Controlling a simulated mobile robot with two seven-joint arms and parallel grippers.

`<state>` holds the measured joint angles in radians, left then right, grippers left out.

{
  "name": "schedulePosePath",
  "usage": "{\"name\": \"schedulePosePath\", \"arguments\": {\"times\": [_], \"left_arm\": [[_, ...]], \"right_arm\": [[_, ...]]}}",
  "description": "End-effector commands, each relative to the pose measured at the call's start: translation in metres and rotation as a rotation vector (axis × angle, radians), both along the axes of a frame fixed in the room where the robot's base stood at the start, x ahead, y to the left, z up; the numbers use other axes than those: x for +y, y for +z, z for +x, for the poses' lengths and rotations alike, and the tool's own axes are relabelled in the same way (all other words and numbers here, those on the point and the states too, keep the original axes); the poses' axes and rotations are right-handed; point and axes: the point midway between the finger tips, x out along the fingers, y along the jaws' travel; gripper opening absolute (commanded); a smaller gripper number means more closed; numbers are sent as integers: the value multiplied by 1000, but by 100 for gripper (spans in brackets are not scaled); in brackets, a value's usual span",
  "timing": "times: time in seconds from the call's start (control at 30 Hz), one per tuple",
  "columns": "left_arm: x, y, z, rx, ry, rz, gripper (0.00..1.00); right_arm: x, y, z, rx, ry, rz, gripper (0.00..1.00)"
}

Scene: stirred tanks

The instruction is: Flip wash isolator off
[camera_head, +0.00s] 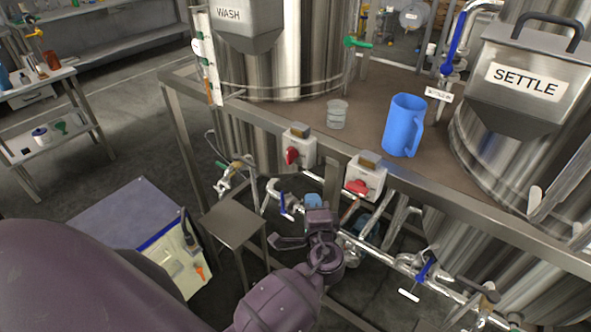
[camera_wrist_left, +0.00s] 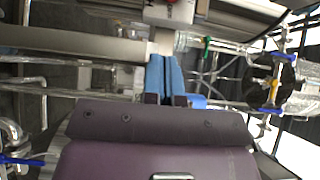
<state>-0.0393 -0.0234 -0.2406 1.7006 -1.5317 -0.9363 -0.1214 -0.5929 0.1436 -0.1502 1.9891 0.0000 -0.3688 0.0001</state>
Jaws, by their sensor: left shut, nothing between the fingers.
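Two white isolator boxes with red rotary handles sit on the platform's front rail in the head view. The left isolator box (camera_head: 303,147) is nearer the WASH tank (camera_head: 285,60), and its red handle (camera_head: 291,156) looks roughly upright. The right isolator box (camera_head: 370,177) has its red handle (camera_head: 357,187) lying more sideways. I cannot read their labels. My left gripper (camera_head: 313,200) is below the rail, between and below the boxes. In the left wrist view its blue fingers (camera_wrist_left: 164,60) are together and empty, beneath a white box (camera_wrist_left: 168,14) with a red handle, cut off by the top edge.
A blue jug (camera_head: 404,125) and a clear beaker (camera_head: 337,114) stand on the platform. The SETTLE tank (camera_head: 510,150) is at right. Pipes with blue-handled valves run below the rail. A small metal stand (camera_head: 233,222) is left of my gripper.

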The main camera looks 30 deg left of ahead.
Motion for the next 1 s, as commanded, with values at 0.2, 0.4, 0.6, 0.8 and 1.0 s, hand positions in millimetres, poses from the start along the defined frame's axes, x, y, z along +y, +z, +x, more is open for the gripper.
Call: {"name": "schedulePosePath", "arguments": {"times": [0.2,0.4,0.6,0.8,1.0], "left_arm": [[8,1,10,-1,-1,0,0],[29,2,35,-2,0,1,0],[52,2,62,-2,0,1,0],[78,1,77,2,1,1,0],[98,1,79,1,0,-1,0]], "right_arm": [[0,4,0,-2,0,0,36],[-1,9,-3,2,-2,0,36],[-1,11,-8,11,-6,0,36],[-2,14,-10,19,-7,1,36],[-2,18,-10,20,-8,1,36]]}}
